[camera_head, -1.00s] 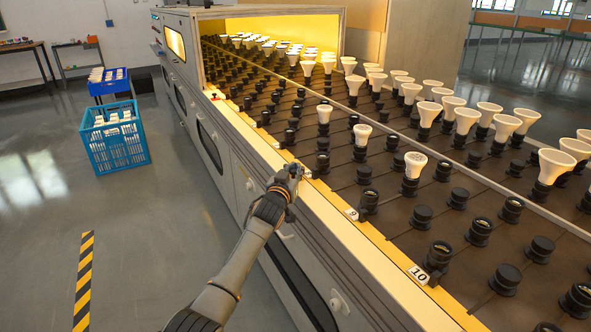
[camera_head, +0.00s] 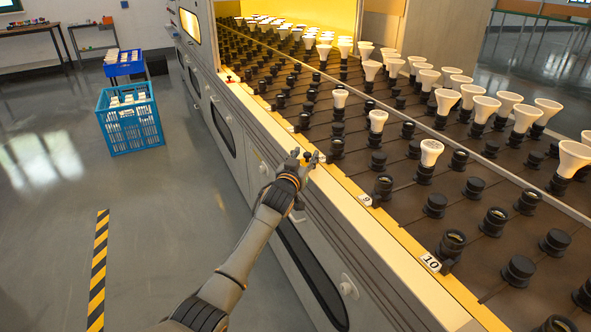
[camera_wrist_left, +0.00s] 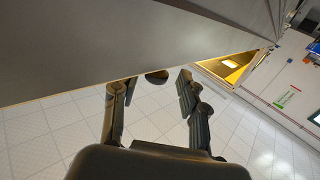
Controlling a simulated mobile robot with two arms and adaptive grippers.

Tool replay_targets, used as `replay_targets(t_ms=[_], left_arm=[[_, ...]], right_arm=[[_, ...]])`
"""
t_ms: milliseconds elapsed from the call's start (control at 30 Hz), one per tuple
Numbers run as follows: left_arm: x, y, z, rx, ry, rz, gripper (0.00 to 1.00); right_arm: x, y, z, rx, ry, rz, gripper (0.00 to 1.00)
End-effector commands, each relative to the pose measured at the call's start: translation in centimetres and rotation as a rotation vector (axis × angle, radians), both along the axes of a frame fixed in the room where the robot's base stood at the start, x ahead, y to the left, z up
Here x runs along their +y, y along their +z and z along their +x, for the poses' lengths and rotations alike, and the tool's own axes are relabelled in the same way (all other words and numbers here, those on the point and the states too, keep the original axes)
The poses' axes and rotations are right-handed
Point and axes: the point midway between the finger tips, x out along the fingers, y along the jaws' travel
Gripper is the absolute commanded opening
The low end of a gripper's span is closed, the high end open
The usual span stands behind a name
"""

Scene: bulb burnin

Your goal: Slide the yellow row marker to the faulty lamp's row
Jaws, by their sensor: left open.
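My left gripper (camera_head: 305,158) is open, its fingers spread at the front edge of the rack, up the ledge from the row label 9 (camera_head: 364,200). In the left wrist view the two fingers (camera_wrist_left: 155,88) stand apart below a grey panel, with a small dark round thing between them that I cannot identify. I cannot pick out the yellow row marker from the yellow-lit ledge (camera_head: 400,236); the gripper may hide it. One lamp (camera_head: 431,152) has a speckled face, unlike the plain white ones, and seems roughly in line with label 9. My right gripper is not in view.
The rack (camera_head: 410,222) holds rows of black sockets, some with white lamps. Label 10 (camera_head: 430,262) is nearer on the ledge. A blue crate (camera_head: 131,130) and black-yellow floor tape (camera_head: 98,272) lie left. The floor between crate and rack is clear.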

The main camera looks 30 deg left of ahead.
Motion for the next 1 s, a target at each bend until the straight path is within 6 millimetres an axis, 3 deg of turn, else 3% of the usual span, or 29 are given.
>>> replay_targets(t_ms=[500, 700, 1000], left_arm=[[-0.8, -0.1, -8.9, 0.003, 0.003, 0.001, 0.43], [-1.0, -0.1, -10.4, 0.003, 0.004, 0.000, 0.43], [-1.0, -0.1, -10.5, 0.003, 0.004, 0.001, 0.43]], right_arm=[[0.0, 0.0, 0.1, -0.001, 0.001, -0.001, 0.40], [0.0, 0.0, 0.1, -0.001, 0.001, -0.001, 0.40], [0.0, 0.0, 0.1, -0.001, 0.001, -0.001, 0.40]])
